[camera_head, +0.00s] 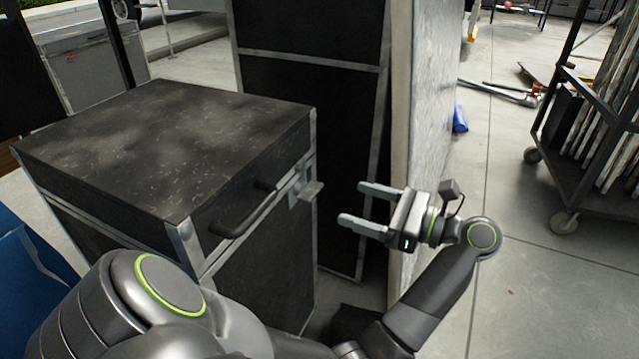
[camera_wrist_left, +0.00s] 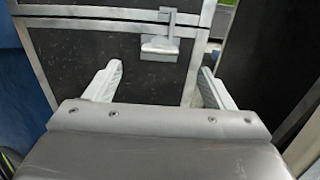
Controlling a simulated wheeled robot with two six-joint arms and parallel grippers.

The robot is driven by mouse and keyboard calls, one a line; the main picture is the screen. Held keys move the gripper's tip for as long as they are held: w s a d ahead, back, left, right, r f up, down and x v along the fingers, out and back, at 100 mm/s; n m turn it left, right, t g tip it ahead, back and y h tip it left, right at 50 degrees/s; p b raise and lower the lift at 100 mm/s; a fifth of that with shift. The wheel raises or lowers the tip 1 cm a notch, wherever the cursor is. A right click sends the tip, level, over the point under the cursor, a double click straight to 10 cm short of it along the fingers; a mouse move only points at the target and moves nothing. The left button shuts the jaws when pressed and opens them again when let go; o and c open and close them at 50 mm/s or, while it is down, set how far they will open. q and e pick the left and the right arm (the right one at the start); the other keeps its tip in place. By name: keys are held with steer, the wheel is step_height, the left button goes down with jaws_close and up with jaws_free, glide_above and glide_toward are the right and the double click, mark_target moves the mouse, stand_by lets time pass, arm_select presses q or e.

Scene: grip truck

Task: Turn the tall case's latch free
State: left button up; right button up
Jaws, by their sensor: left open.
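The tall case (camera_head: 262,262) is black with metal edges and stands at left in the head view; its front also fills the middle of the left wrist view (camera_wrist_left: 75,55). Its metal latch (camera_head: 310,190) sits at the lid seam, with a flat plate standing out from the face. The latch shows at upper middle in the left wrist view (camera_wrist_left: 160,47). My left gripper (camera_head: 350,204) is open and empty, to the right of the latch and a little lower, with its fingers toward the case. A gap separates the fingertips from the latch. My right gripper is out of view.
A black handle (camera_head: 243,210) juts from the case beside the latch. Tall black panels (camera_head: 310,110) and a pale board (camera_head: 428,110) stand close behind my gripper. A wheeled cart (camera_head: 575,150) stands at right. The floor (camera_head: 540,285) at right is open.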

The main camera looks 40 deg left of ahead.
mark_target(318, 192)
arm_select(q)
steer(key=x, duration=0.8)
steer(key=shift+a+f+b, duration=0.15)
steer(key=shift+a+b, duration=0.15)
steer(key=shift+a, duration=0.1)
steer(key=c, duration=1)
